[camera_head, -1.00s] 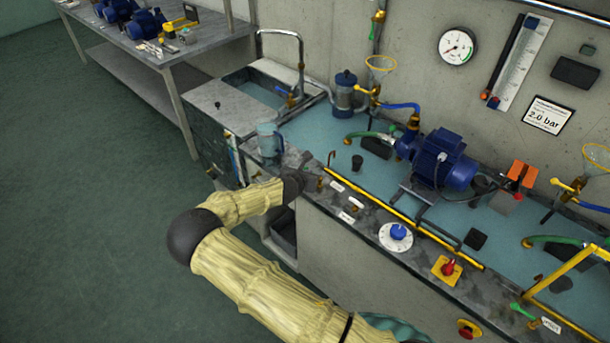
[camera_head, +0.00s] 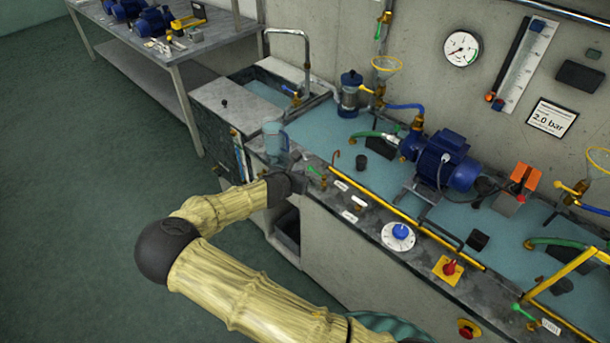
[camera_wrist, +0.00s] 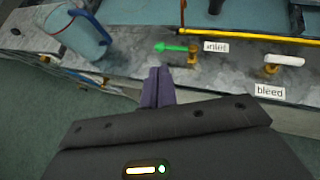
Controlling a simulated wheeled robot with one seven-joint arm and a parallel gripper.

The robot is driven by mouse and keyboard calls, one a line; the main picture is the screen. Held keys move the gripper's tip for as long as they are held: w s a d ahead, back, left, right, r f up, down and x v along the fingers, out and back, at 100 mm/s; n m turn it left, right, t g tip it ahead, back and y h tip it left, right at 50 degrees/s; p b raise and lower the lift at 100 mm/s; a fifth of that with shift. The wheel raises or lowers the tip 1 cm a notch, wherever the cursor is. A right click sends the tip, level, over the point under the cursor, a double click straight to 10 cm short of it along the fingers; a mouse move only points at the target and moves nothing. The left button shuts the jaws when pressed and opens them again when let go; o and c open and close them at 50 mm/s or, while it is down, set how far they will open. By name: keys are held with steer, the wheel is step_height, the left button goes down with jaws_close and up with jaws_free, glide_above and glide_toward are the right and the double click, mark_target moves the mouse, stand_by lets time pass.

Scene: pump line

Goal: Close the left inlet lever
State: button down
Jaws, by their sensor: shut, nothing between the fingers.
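The left inlet lever (camera_head: 314,171) is a small green handle on a brass valve at the front edge of the bench. In the wrist view the green lever (camera_wrist: 172,47) points left from its brass stem, beside a white "inlet" label (camera_wrist: 215,47). My gripper (camera_head: 298,166) is at the bench's front edge, just left of the lever. In the wrist view my gripper's purple fingers (camera_wrist: 157,82) are together and empty, in front of the lever with a visible gap. Contact does not show.
A clear blue-handled jug (camera_head: 273,140) stands left of my gripper. A white bleed lever (camera_wrist: 285,60) is to the right of the inlet lever. A yellow rail (camera_head: 390,205) runs along the bench behind the labels. The bench top (camera_head: 340,205) continues right to a dial.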

steer(key=s+a+r, duration=0.1)
steer(key=a, duration=0.1)
steer(key=s+a+r, duration=0.2)
steer(key=shift+s, duration=0.1)
steer(key=s+d+f+m+g, duration=0.1)
steer(key=s+d+m+g, duration=0.6)
steer(key=d+m, duration=0.65)
steer(key=s+d+r+m+y, duration=0.2)
steer(key=s+r+m, duration=0.4)
steer(key=s+m, duration=0.2)
steer(key=s+d+r+m+y, duration=0.2)
steer(key=s+r+m, duration=0.3)
steer(key=s+m, duration=0.4)
steer(key=shift+s+d+r+g+y, duration=0.3)
steer(key=shift+s+d+r+y, duration=0.1)
steer(key=shift+s, duration=0.35)
steer(key=shift+a+m, duration=0.1)
steer(key=shift+m, duration=0.15)
